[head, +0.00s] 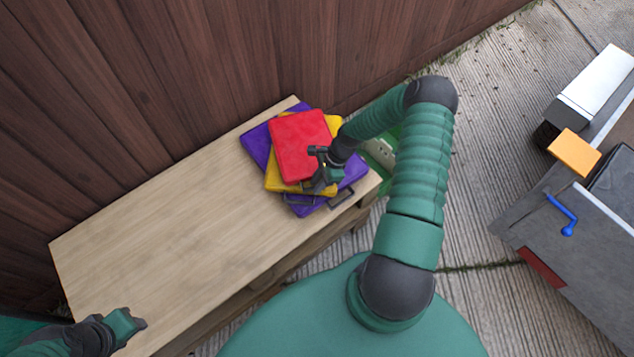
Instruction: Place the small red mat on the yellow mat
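The small red mat (300,143) lies over the yellow mat (272,181), turned a little against it. I cannot tell whether it rests fully on it. The yellow mat shows as a rim around the red one, and it lies on a larger purple mat (259,147). My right gripper (311,178) is at the red mat's lower right edge, touching or just above it. Its fingers are too small and dark to tell whether they are open or shut on the mat. My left gripper (134,322) is above the table's lower left part, away from the mats. Its fingers cannot be made out.
The mats are at the right end of a light wooden table (170,235), whose left and middle are clear. Dark handles (341,199) show at the front edge by the mats. A wooden fence (200,60) stands behind. A grey cart-like object (570,230) is at the right.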

